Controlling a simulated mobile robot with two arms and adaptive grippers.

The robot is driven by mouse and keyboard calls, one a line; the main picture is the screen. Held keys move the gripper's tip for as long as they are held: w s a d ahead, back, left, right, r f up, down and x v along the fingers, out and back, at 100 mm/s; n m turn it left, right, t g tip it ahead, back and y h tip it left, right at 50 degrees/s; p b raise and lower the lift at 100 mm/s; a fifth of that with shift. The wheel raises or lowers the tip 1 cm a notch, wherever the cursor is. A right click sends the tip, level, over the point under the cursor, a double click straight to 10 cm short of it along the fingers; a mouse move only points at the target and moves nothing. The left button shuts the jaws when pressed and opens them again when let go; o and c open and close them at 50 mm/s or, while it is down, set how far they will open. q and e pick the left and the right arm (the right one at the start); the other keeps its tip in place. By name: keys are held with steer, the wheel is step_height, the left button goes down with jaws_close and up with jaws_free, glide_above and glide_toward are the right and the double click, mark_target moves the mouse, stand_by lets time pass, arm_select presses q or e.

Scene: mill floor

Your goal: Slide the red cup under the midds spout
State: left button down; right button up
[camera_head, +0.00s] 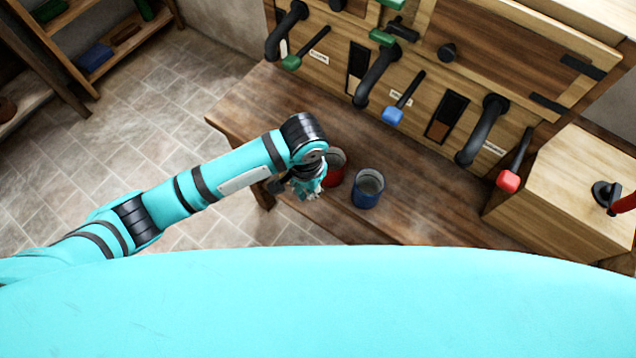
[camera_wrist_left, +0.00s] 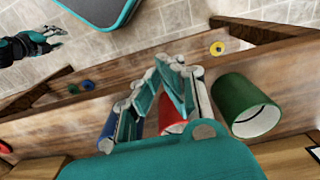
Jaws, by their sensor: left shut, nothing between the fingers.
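The red cup (camera_head: 336,176) stands on the wooden bench, partly hidden behind my left gripper. My left gripper (camera_head: 308,190) is shut and empty at the cup's near left side; I cannot tell if it touches. In the left wrist view its fingertips (camera_wrist_left: 172,62) are together, with part of the red cup (camera_wrist_left: 172,127) showing behind them. Three dark curved spouts, the left (camera_head: 287,32), middle (camera_head: 377,74) and right (camera_head: 482,130), come out of the wooden machine. Their labels are too small to read. My right gripper (camera_wrist_left: 48,38) shows far off in the left wrist view.
A blue cup (camera_head: 368,190) stands just right of the red one. A green cup (camera_wrist_left: 247,105) is on its other side in the left wrist view. Levers with green, blue (camera_head: 392,116) and red (camera_head: 508,181) handles hang by the spouts. The bench (camera_head: 430,195) is clear at right.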

arm_select(q)
steer(key=w+d+f+p, duration=0.1)
steer(key=w+d+f, duration=0.1)
steer(key=f, duration=0.3)
steer(key=shift+w+d+f, duration=0.15)
steer(key=shift+w+d, duration=0.05)
steer(key=shift+w, duration=0.45)
